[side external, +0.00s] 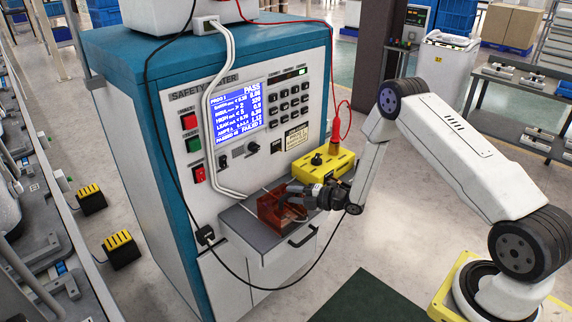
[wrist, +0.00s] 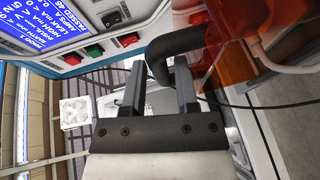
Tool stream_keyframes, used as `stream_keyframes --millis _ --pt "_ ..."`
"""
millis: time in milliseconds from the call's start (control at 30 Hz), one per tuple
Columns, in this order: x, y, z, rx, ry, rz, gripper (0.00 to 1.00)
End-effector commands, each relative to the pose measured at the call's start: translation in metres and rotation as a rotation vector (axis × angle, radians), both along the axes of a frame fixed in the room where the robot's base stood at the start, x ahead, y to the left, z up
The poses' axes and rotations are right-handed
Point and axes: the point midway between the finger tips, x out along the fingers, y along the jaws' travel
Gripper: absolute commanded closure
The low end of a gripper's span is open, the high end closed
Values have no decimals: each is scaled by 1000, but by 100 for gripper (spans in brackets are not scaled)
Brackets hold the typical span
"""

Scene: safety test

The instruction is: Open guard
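The guard (side external: 272,212) is a see-through red-brown box cover on the grey shelf at the front of the safety tester cabinet. It looks closed down on the shelf. In the wrist view its orange panel (wrist: 235,30) fills the upper right, with a black curved handle (wrist: 175,45) beside it. My gripper (side external: 298,192) is at the guard in the side view. In the wrist view my gripper (wrist: 160,66) has its two fingers apart, with the handle's bent end showing between their tips. I cannot tell whether the fingers touch the handle.
A yellow box (side external: 322,166) with a red probe and cable stands on the shelf just behind my gripper. White cables and a black cable hang across the cabinet front (side external: 180,90). The screen (side external: 238,112) reads PASS. Open floor lies in front.

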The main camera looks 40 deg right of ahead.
Motion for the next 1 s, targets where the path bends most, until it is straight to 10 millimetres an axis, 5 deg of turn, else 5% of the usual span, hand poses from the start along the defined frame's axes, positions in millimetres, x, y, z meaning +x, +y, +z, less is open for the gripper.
stream_keyframes --millis 500,633,1000 --pt "13 6 -2 1 0 -1 62" --pt "13 6 -2 0 0 -1 100" --pt "13 6 -2 0 -1 -1 100"
